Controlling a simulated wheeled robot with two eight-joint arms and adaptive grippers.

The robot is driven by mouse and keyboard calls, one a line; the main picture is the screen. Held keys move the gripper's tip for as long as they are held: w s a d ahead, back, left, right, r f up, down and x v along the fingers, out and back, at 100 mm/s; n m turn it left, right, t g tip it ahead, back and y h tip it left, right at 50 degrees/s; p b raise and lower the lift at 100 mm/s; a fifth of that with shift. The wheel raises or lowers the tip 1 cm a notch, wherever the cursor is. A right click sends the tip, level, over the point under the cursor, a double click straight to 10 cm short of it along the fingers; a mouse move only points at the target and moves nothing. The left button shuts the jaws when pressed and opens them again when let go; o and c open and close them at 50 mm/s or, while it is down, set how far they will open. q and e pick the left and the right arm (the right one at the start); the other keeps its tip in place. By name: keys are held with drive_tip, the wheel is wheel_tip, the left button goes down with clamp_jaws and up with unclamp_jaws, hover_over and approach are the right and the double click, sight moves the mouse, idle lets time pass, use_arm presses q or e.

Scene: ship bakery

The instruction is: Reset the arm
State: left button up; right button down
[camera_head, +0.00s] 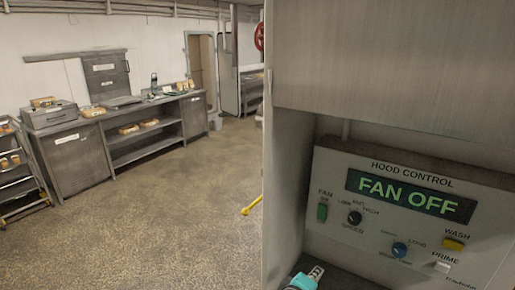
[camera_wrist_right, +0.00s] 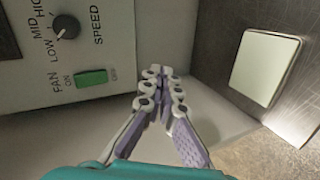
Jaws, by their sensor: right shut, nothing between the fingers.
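My right gripper (camera_head: 317,273) is at the bottom of the head view, in front of the hood control panel (camera_head: 330,232) and below its knobs. In the right wrist view my right gripper (camera_wrist_right: 158,72) has its fingertips together, with nothing between them. It is apart from the green fan switch (camera_wrist_right: 91,77), which lies to its left there. The green fan switch (camera_head: 322,212) also shows in the head view, and the display (camera_head: 412,196) reads FAN OFF. My left gripper is not in view.
A grey metal wall (camera_head: 390,60) stands close above the panel. A pale square plate (camera_wrist_right: 265,68) is right of the gripper in the wrist view. Counters (camera_head: 80,160) with bread and a rack (camera_head: 18,175) stand far left. The speckled floor (camera_head: 150,235) between is open.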

use_arm(q)
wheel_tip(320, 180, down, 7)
drive_tip(key=b, duration=0.6)
use_arm(e)
drive_tip(key=s+f+m+g+y, duration=0.3)
drive_tip(key=s+f+m+y, duration=0.4)
drive_tip(key=s+f, duration=0.4)
drive_tip(key=s+m, duration=0.1)
drive_tip(key=s, duration=0.3)
drive_tip(key=shift+s+d+m+y, duration=0.2)
drive_tip(key=shift+d+m+y, duration=0.2)
